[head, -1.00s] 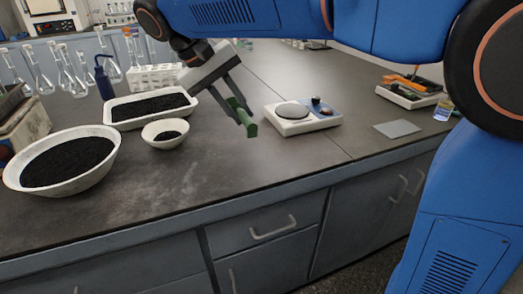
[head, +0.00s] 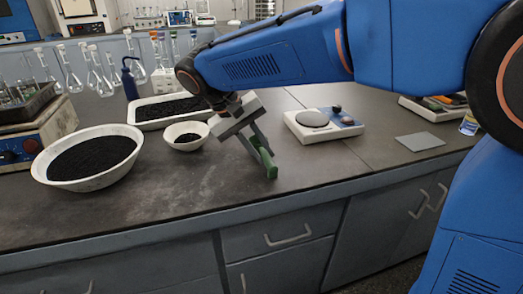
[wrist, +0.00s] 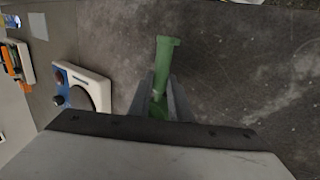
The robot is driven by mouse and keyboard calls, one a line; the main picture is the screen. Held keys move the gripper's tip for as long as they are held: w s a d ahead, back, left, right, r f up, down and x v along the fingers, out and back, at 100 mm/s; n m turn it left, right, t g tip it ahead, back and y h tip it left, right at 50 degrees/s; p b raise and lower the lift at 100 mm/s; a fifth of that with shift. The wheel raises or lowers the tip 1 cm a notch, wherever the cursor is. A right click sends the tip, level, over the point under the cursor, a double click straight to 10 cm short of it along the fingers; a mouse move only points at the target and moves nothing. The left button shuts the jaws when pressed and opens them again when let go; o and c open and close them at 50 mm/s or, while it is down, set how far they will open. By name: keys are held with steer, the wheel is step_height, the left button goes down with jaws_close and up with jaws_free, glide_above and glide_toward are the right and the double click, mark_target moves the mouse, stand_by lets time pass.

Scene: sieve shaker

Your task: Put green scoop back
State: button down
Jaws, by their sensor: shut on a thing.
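My gripper (head: 258,153) is shut on the green scoop (head: 268,164) and holds it over the dark bench, left of the white scale. In the wrist view the scoop (wrist: 166,60) sticks out between the two grey fingers (wrist: 160,95), its far end toward the top of the picture. Part of the scoop is hidden between the fingers. From these views I cannot tell exactly how high it is above the bench.
A large bowl of black grains (head: 40,168), a small bowl (head: 180,145) and a white tray (head: 137,116) stand to the left. A scale (head: 300,130) stands to the right, with a grey plate (head: 420,141) and a tray of tools (head: 425,110) beyond. The front bench middle is clear.

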steer(key=shift+f, duration=0.1)
steer(key=c, duration=1.9)
jaws_free()
steer(key=v, duration=1.2)
steer(key=shift+r, duration=0.25)
steer(key=shift+d, duration=0.2)
steer(key=s+d+f+y, duration=0.1)
steer(key=d, duration=0.6)
steer(key=s+d+f+y, duration=0.1)
steer(key=s+d+f, duration=0.1)
steer(key=d, duration=0.5)
steer(key=s+d+f+y, duration=0.1)
steer(key=s+d+f, duration=0.1)
steer(key=d, duration=0.5)
steer(key=shift+f+m+y, duration=0.15)
steer(key=shift+m+y, duration=0.25)
steer(key=s+d+f+m+t+y, duration=0.2)
steer(key=s+d+f+t, duration=0.1)
steer(key=s+d+f, duration=0.9)
steer(key=shift+s+f+t, duration=0.4)
steer(key=shift+s+f, duration=0.25)
steer(key=shift+f, duration=0.2)
